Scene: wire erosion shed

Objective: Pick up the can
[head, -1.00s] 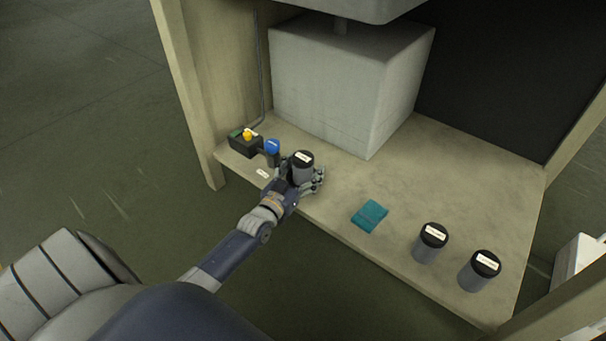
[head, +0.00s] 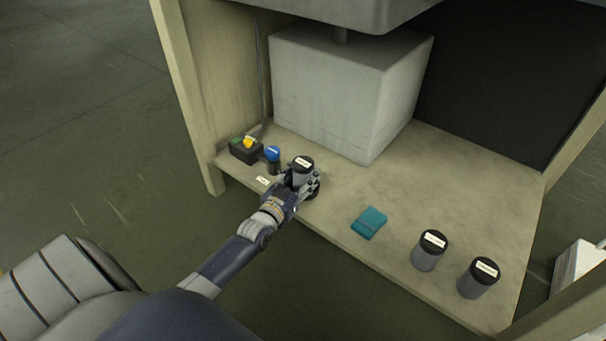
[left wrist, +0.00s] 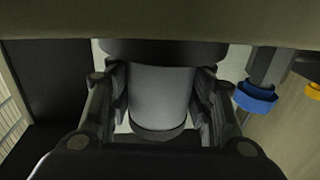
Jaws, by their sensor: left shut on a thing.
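A grey can (head: 302,174) with a black lid and a white label stands near the front edge of the bench, at the left of centre in the head view. My left gripper (head: 304,184) comes from the front and is shut on this can. In the left wrist view the can (left wrist: 160,98) sits between the two fingers of the gripper (left wrist: 160,105), which touch its sides. I cannot tell whether its base is off the bench. Two similar cans, one nearer (head: 479,277) and one farther (head: 430,250), stand upright at the right. My right gripper is not in view.
A blue-capped item (head: 272,154) and a black box with a yellow button (head: 246,148) stand close left of the held can. A teal cloth (head: 369,223) lies on the bench (head: 330,205). A large pale block (head: 340,95) stands behind.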

